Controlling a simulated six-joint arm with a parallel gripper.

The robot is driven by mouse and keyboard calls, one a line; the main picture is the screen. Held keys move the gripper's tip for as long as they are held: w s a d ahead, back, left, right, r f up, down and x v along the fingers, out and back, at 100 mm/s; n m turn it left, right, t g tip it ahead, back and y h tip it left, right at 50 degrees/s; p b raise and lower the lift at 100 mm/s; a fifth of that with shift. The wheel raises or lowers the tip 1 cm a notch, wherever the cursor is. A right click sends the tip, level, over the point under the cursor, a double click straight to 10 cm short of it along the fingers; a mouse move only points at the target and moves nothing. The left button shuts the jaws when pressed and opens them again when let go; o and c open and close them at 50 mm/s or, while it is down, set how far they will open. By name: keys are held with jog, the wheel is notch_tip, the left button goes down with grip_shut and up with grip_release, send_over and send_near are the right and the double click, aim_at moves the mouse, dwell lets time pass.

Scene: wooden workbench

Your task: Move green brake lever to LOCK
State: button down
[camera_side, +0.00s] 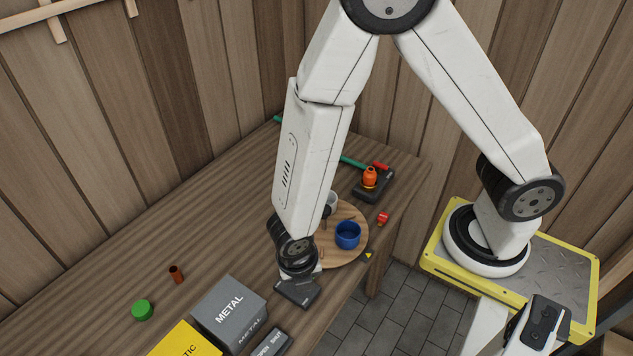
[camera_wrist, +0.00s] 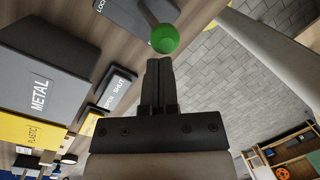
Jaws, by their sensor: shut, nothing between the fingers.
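The green brake lever shows in the wrist view as a round green knob (camera_wrist: 164,38) on a thin grey rod. The rod runs up and left to a dark base plate (camera_wrist: 125,14) with partly cut-off lettering beginning "LOC". In the side view a dark plate (camera_side: 300,292) lies below my wrist near the bench's front edge; the knob is hidden there. My gripper (camera_wrist: 160,62) is shut and empty, its fingertips pointing at the knob and just short of it in the picture. I cannot tell whether they touch.
A grey METAL bin (camera_side: 229,312), a yellow bin (camera_side: 186,341) and an OPEN/SHUT plate (camera_side: 266,345) stand near the lever plate. A round wooden board (camera_side: 352,215) with a blue cup (camera_side: 347,235) lies behind. A green disc (camera_side: 142,310) and brown cylinder (camera_side: 176,274) lie left.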

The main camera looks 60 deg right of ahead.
jog(key=shift+w, duration=0.15)
jog(key=shift+w+r, duration=0.3)
jog(key=shift+w, duration=1.9)
jog(key=shift+s+f, duration=0.1)
jog(key=shift+s, duration=0.1)
jog(key=shift+s+f, duration=0.3)
jog(key=shift+s, duration=0.2)
jog(key=shift+s+a+r, duration=0.1)
